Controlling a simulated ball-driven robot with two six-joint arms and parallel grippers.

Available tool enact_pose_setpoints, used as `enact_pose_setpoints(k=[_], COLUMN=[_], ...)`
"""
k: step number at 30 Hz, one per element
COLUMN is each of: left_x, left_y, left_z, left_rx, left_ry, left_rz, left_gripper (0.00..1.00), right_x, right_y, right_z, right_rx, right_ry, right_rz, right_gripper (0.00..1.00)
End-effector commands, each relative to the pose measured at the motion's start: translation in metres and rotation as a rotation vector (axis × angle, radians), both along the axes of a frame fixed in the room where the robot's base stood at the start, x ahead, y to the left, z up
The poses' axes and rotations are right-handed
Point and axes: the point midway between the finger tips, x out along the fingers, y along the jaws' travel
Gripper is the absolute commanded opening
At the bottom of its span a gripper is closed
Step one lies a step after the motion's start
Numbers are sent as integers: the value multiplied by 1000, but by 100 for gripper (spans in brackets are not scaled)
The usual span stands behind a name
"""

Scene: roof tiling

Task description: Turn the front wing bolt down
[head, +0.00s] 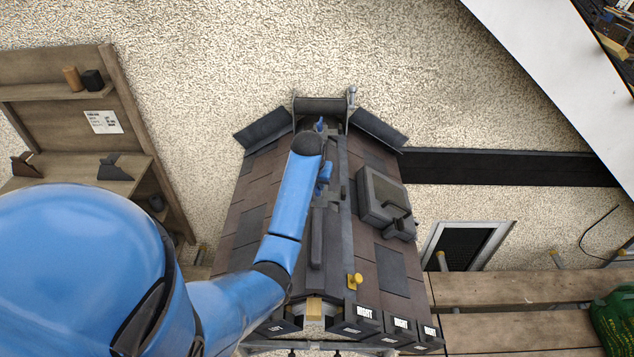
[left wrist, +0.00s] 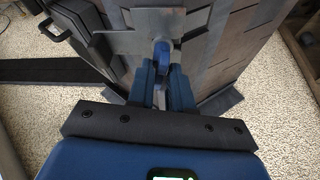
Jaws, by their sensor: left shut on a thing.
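The front wing bolt (left wrist: 161,50) appears as a small blue piece at the ridge of the model roof in the left wrist view. My left gripper (left wrist: 162,82) reaches down to it with blue fingers shut around it. In the head view my left gripper (head: 325,178) is partly hidden behind my own blue forearm, above the upper half of the ridge. A further small blue piece (head: 320,124) shows near the ridge's far end; I cannot tell exactly what it is. The roof (head: 270,178) has dark brown tiles. My right gripper is in neither view.
A grey hatch-like box (head: 384,195) sits on the right slope. A yellow knob (head: 355,281) stands near the front edge, above several black bins (head: 362,318) with labels. A wooden shelf (head: 60,92) is at left, a wooden bench (head: 520,290) at right.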

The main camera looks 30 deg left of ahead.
Motion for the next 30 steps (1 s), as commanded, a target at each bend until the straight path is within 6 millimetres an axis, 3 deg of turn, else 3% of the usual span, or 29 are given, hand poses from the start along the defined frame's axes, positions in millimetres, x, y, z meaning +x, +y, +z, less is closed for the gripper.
enact_pose_setpoints(k=[7,17,18,20,30], left_x=[0,0,0,0,0], left_y=[1,1,1,1,1], left_z=[0,1,1,1,2], left_rx=[-1,0,1,1,0], left_ry=[0,-2,-2,-2,-1], left_rz=[-145,-165,-163,-163,-162], left_gripper=[0,0,26,35,35], right_x=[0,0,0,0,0], right_y=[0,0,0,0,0], right_z=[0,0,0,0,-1], right_rx=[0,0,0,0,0], right_ry=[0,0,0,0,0], right_rz=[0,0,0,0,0], right_gripper=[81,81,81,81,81])
